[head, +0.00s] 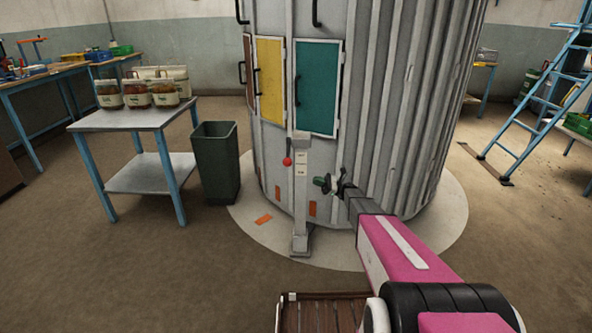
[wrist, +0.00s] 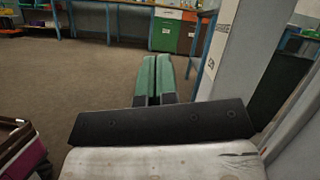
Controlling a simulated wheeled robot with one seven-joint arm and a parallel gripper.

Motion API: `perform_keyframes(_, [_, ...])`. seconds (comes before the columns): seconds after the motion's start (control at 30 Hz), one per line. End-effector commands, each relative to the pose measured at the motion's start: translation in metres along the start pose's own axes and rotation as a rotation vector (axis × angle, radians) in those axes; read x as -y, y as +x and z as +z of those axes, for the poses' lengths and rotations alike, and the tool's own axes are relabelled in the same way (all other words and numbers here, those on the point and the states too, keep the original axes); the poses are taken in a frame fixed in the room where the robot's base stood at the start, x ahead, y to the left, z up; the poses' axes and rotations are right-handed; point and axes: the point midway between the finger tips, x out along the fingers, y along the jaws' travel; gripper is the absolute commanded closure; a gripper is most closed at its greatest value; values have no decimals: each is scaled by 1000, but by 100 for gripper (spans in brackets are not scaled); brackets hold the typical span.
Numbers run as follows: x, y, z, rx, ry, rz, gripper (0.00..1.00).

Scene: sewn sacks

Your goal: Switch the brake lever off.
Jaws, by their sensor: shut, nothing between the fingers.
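The brake lever's red ball knob (head: 287,161) shows in the head view at the left side of a pale grey post (head: 300,190) in front of the big metal tank. Its rod is too small to make out clearly. My gripper (head: 319,183) is to the right of the post and lower than the knob, apart from the knob. In the wrist view its green fingers (wrist: 158,78) lie together, shut and empty. The labelled post (wrist: 222,45) rises at the right of the fingers there. I cannot pick out the red knob in the wrist view.
The corrugated tank (head: 400,110) stands behind the post on a pale round base (head: 445,222). A dark bin (head: 216,160) and a metal table (head: 135,118) with jars are to the left. A blue ladder (head: 545,105) stands at the right. Open floor lies at front left.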

Motion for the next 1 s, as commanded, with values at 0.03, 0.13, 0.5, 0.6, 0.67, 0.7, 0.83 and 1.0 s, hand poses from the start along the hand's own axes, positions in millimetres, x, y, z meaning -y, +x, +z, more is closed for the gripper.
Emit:
perform_keyframes(0.03, [0,0,0,-1,0,0,100])
perform_keyframes(0.13, [0,4,0,-1,-1,1,100])
perform_keyframes(0.5, [-1,63,1,-1,-1,3,100])
perform_keyframes(0.6, [-1,81,0,-1,-1,2,100])
perform_keyframes(0.67, [-1,92,0,-1,-1,2,100])
perform_keyframes(0.7, [-1,99,0,-1,-1,2,100])
perform_keyframes(0.83, [-2,114,13,-2,-3,1,100])
perform_keyframes(1.0, [-1,125,24,-2,-2,1,100])
